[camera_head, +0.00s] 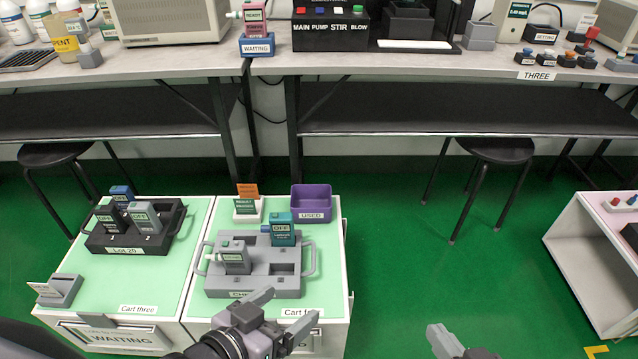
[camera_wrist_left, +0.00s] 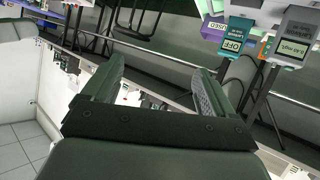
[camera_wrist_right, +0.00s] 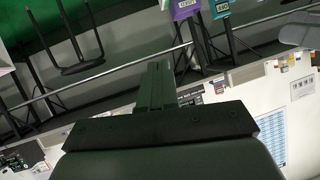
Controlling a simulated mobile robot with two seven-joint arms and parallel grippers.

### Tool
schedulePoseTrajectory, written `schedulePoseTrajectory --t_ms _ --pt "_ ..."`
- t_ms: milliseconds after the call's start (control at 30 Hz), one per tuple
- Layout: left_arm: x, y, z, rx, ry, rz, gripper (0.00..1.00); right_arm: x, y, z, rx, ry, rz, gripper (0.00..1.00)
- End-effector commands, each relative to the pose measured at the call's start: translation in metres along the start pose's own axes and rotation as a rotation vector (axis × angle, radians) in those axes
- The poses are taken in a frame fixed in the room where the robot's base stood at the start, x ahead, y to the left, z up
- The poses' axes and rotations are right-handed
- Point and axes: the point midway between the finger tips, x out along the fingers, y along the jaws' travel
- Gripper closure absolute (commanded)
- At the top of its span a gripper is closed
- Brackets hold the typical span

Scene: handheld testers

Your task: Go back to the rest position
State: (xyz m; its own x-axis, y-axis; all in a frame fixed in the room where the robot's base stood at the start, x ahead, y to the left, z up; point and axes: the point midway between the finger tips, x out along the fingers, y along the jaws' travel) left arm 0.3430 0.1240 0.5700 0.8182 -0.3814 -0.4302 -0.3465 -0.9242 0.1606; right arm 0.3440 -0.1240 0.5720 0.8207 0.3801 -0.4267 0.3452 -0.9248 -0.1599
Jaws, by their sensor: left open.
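My left gripper (camera_head: 284,312) is open and empty, over the front edge of the right-hand green-topped cart. In the left wrist view its two fingers (camera_wrist_left: 157,85) stand apart with nothing between them. My right gripper (camera_head: 446,342) is at the bottom edge of the head view, right of that cart and over the green floor. In the right wrist view its fingers (camera_wrist_right: 156,86) are together, with nothing visible held. A grey tester (camera_head: 235,258) and a teal tester (camera_head: 282,232) stand in a grey handled tray (camera_head: 253,283) on the cart, beyond my left gripper.
A black tray (camera_head: 128,241) with several testers stands on the left-hand cart. A purple USED bin (camera_head: 311,203) is at the right cart's back corner. Another cart (camera_head: 590,262) stands far right. Open green floor lies between. Workbenches run along the back.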

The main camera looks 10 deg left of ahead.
Motion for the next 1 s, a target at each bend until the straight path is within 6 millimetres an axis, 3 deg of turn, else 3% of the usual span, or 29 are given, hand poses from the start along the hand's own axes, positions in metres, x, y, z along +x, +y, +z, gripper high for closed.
schedulePoseTrajectory --t_ms 33,200,1000 --pt "-0.008 0.000 -0.013 0.000 -0.008 -0.009 0.13 -0.008 0.000 -0.013 -0.001 -0.009 0.009 1.00" --pt "-0.026 -0.005 -0.035 0.007 -0.033 -0.047 0.13 -0.026 0.005 -0.034 -0.007 -0.036 0.046 1.00" --pt "-0.117 -0.032 -0.106 0.051 -0.161 -0.200 0.13 -0.117 0.032 -0.105 -0.052 -0.165 0.199 1.00"
